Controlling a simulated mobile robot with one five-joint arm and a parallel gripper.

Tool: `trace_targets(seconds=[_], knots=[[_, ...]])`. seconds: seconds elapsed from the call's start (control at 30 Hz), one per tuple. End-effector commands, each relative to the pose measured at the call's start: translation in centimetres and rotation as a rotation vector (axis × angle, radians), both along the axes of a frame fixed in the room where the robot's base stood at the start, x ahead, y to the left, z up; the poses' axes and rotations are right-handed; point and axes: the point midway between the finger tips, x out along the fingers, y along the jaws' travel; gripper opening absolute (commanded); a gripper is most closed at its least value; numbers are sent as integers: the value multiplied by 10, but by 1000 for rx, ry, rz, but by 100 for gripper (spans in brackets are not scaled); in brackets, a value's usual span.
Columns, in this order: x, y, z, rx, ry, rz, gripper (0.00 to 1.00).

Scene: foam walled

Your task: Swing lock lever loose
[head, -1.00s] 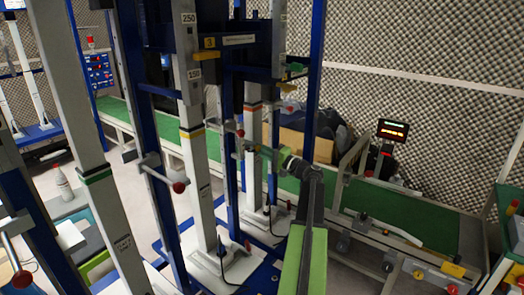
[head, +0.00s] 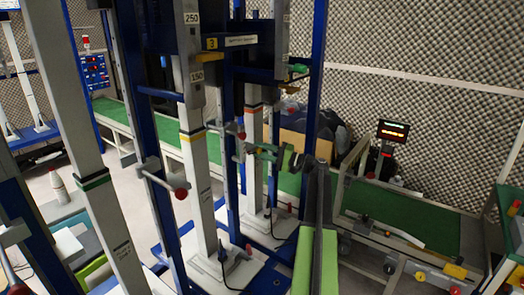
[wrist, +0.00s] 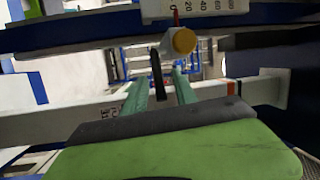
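My gripper (head: 262,150) reaches leftward toward the blue and grey uprights in the middle of the head view. In the wrist view its two green fingers (wrist: 161,92) stand apart. A narrow black bar (wrist: 157,72) shows between them; I cannot tell whether they touch it. I cannot tell which is the lock lever.
A grey upright (head: 196,160) and a blue post (head: 313,90) stand close around my arm. A green conveyor (head: 395,220) runs behind to the right. A small red-lit display (head: 393,131) stands beyond.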

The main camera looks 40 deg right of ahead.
Motion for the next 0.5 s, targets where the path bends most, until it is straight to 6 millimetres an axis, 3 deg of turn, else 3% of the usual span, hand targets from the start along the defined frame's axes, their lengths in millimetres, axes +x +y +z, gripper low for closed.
trace_targets(seconds=[0.3, 0.5], knots=[[-1, 2, -1, -1, 0, 5, 34], [-34, -15, -8, -1, 0, 3, 34]])
